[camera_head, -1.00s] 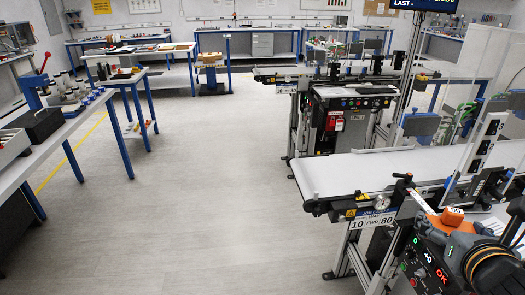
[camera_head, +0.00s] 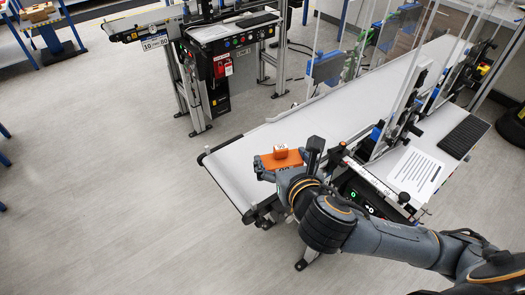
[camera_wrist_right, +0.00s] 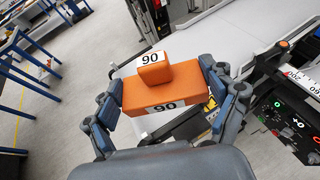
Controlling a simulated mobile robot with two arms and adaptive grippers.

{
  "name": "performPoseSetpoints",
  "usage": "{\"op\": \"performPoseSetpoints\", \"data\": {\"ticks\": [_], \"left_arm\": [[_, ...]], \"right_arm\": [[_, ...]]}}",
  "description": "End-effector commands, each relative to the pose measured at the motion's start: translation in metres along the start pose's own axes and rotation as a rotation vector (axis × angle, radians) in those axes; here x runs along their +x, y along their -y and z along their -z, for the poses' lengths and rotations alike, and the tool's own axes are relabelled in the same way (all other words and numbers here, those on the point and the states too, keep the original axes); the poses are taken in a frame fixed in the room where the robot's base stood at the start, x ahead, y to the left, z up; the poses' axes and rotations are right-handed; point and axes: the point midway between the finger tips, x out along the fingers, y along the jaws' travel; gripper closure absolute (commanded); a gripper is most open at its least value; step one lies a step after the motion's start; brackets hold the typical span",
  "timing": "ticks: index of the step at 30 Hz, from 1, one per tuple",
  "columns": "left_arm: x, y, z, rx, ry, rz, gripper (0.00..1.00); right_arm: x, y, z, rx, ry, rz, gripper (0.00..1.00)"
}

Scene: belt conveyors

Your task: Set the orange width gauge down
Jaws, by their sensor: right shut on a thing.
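The orange width gauge (camera_head: 281,159) is a flat block with a smaller block on top, and it shows "90" labels in the right wrist view (camera_wrist_right: 180,84). My right gripper (camera_head: 290,170) is shut on it, with a finger on each side of the block in the wrist view (camera_wrist_right: 163,98). In the head view the gauge appears over the near left end of the white conveyor belt (camera_head: 237,163). I cannot tell whether it touches the belt. My left gripper is not in view.
Clear upright panels (camera_head: 408,85) and blue-and-black guide fittings (camera_head: 327,68) line the belt. A printed sheet (camera_head: 416,172) and a black keyboard (camera_head: 464,137) lie to the right. Another conveyor (camera_head: 146,22) stands behind. The floor at left is clear.

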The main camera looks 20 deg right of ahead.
Motion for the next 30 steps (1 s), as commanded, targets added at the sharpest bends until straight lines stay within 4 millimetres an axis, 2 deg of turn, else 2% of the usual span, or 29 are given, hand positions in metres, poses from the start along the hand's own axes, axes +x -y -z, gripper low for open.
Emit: {"op": "performPoseSetpoints", "data": {"ticks": [3, 6, 9, 12, 14, 18, 24, 30], "left_arm": [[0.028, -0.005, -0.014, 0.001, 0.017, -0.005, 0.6], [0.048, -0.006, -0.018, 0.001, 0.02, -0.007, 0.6], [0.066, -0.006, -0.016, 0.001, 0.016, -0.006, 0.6], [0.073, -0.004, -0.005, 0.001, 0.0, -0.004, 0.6], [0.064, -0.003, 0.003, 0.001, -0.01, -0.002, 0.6], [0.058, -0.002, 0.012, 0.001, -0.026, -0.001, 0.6], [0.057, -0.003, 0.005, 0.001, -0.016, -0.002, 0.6], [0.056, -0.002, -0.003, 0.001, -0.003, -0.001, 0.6]], "right_arm": [[0.013, 0.0, 0.008, 0.005, 0.009, 0.003, 0.5], [0.021, 0.0, 0.009, 0.005, 0.01, 0.002, 0.5], [0.027, -0.001, 0.009, 0.003, 0.008, -0.002, 0.5], [0.052, -0.001, 0.007, 0.002, 0.003, 0.003, 0.5], [0.064, -0.001, 0.002, 0.0, -0.002, 0.004, 0.5], [0.1, -0.002, 0.002, 0.002, -0.002, 0.003, 0.5], [0.141, -0.003, 0.027, 0.0, -0.002, 0.001, 0.5], [0.159, -0.004, 0.036, 0.0, 0.001, 0.0, 0.5]]}}
